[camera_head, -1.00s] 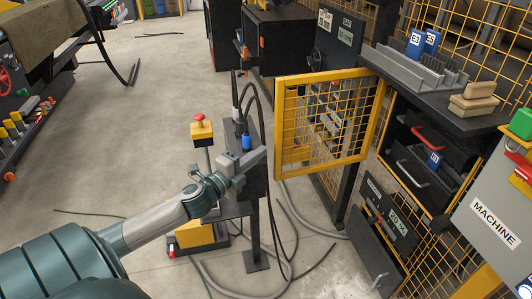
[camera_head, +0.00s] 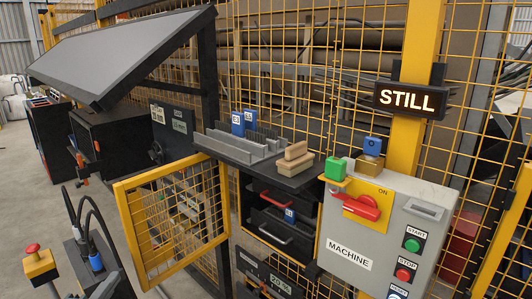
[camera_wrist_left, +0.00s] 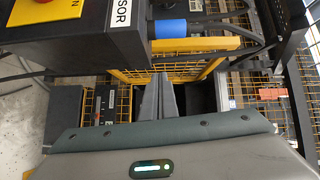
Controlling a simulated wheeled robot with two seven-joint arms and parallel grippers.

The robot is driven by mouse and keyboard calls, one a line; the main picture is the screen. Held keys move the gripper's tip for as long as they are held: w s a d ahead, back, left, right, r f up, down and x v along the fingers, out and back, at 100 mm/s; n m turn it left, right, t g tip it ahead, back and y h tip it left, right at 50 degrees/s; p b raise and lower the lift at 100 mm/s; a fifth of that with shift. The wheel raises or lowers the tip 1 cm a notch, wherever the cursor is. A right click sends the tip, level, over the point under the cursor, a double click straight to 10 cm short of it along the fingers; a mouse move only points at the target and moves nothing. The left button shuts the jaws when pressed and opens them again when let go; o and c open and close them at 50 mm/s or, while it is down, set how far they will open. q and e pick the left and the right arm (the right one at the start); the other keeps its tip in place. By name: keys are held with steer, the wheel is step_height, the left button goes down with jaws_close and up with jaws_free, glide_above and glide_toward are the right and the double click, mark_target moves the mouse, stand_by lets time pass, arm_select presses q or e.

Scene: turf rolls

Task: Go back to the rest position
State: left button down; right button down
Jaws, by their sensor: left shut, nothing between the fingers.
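My left gripper (camera_wrist_left: 160,98) shows in the left wrist view with its two grey fingers together and nothing between them. In the head view only a grey tip of the left gripper (camera_head: 106,286) shows at the bottom edge, beside the black sensor post (camera_head: 80,258) with its blue plug (camera_head: 96,262). The wrist view shows the black sensor box (camera_wrist_left: 105,38) and the blue plug (camera_wrist_left: 172,28) close above the fingers. My right gripper is in neither view.
An open yellow mesh gate (camera_head: 122,215) stands right of the post. A red button on a yellow box (camera_head: 40,268) is at the left. The grey machine panel (camera_head: 385,235) has a red switch, and a sign reads STILL (camera_head: 408,99). Open floor lies at the far left.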

arm_select(q)
steer(key=s+d+f+n+g+y, duration=0.1)
steer(key=s+d+f+n+g, duration=0.3)
steer(key=s+f, duration=0.35)
steer(key=s+d+f+n+g+y, duration=0.2)
steer(key=s+d+f+n+g, duration=0.15)
steer(key=s+f+n, duration=0.35)
steer(key=s+d+f+n+g+h, duration=0.2)
steer(key=s+d+f+g, duration=0.15)
steer(key=s+d, duration=0.5)
steer(key=s+d+f+n+g+h, duration=0.2)
steer(key=s+d+f+g, duration=0.15)
steer(key=s+d, duration=0.45)
step_height(320, 180, down, 34)
steer(key=w+d+t, duration=0.1)
steer(key=d+t, duration=0.1)
steer(key=shift+m+t+h, duration=0.35)
steer(key=shift+m+h, duration=0.05)
steer(key=shift+f, duration=0.1)
